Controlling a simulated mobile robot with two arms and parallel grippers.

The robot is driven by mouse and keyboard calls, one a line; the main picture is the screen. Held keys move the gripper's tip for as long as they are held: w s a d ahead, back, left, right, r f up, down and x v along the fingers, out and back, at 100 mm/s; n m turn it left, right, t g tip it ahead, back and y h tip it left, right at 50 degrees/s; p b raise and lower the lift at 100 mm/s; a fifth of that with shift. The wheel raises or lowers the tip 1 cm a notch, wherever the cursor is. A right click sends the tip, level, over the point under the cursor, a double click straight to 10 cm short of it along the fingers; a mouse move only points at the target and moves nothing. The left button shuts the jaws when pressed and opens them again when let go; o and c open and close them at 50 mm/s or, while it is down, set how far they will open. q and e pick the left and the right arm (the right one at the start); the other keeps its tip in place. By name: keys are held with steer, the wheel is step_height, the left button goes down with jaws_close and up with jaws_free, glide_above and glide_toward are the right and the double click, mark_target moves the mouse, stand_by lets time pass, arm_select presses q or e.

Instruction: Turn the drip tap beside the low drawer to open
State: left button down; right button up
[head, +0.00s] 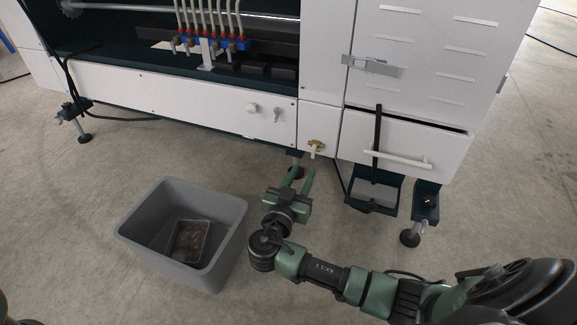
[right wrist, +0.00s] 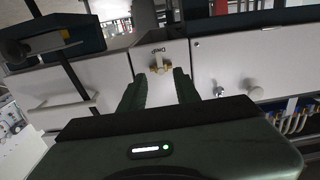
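The drip tap (head: 316,145) is a small brass fitting with a pale handle on the white panel just left of the low drawer (head: 400,150). In the right wrist view the tap (right wrist: 160,64) shows ahead, between and beyond my fingertips. My right gripper (head: 301,172) is open and empty, its two green fingers pointing toward the tap from below and in front, apart from it. The right gripper's fingers also show spread in the right wrist view (right wrist: 161,75). My left gripper is not in view.
A grey bin (head: 135,235) with a small clear container inside stands on the floor left of my right gripper. The drawer has a white bar handle (head: 397,158). A dark bracket (head: 373,205) hangs below it, near a machine foot (head: 410,238).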

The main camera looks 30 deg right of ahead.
mark_target(313, 153)
steer(key=b+x, duration=0.3)
steer(key=x, duration=0.3)
steer(key=shift+w+d+f+b, duration=0.1)
steer(key=shift+d+f+b, duration=0.1)
steer(key=shift+b, duration=0.15)
steer(key=shift+w+d+r, duration=0.1)
steer(key=shift+w+d, duration=0.25)
steer(key=shift+d, duration=0.05)
steer(key=shift+r, duration=0.1)
jaws_close()
